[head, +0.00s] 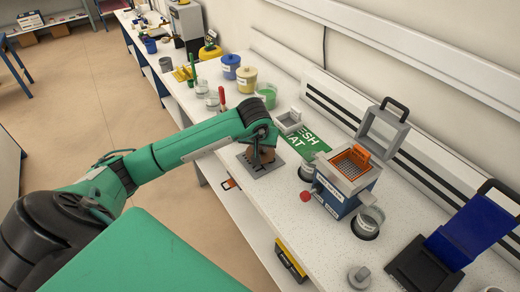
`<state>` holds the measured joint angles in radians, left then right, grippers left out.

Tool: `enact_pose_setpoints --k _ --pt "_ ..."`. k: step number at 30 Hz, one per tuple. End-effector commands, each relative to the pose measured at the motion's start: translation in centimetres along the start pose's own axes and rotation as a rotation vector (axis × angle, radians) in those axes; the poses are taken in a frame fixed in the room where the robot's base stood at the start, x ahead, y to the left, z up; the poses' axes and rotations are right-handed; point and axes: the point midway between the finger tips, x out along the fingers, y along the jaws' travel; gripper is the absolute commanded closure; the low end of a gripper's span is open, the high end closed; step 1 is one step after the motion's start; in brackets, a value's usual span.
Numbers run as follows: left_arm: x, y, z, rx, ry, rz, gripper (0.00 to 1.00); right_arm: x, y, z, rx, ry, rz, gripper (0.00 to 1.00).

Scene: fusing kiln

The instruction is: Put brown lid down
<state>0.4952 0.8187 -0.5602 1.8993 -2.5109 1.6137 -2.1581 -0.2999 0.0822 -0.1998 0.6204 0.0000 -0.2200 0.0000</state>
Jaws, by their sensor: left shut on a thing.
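My left gripper (258,150) points down over the white bench and is shut on the brown lid (267,155). Only part of the brown lid shows, as my gripper covers the rest. A dark grey slotted plate (262,170) lies on the bench right below the lid. I cannot tell whether the lid touches the plate. My right gripper is not in view.
A blue-grey machine (337,200) with an orange tray (349,162) and raised grey lid stands to the right. A green mat (307,142) lies behind. Tubs (247,79), cups and a red-handled tool (222,97) stand farther left. A blue-lidded box (470,228) is far right.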

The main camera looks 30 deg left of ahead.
Motion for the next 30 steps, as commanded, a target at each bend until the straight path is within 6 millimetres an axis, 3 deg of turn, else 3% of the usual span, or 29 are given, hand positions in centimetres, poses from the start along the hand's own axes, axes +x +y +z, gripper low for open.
enact_pose_setpoints --k 4,16,17,19,30 --pt "1.7 0.0 0.8 0.001 -0.004 0.0 1.0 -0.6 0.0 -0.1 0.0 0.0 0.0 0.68" --pt "2.4 0.0 1.0 0.001 0.0 0.0 1.0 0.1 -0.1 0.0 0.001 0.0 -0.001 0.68" --pt "2.2 0.0 0.9 0.001 0.0 0.001 0.77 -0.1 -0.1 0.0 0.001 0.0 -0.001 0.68" --pt "2.2 0.0 0.9 0.001 -0.001 0.001 0.63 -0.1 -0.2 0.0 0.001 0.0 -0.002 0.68" --pt "1.9 0.0 0.8 0.001 -0.001 0.001 0.61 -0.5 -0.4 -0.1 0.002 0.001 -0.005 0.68"
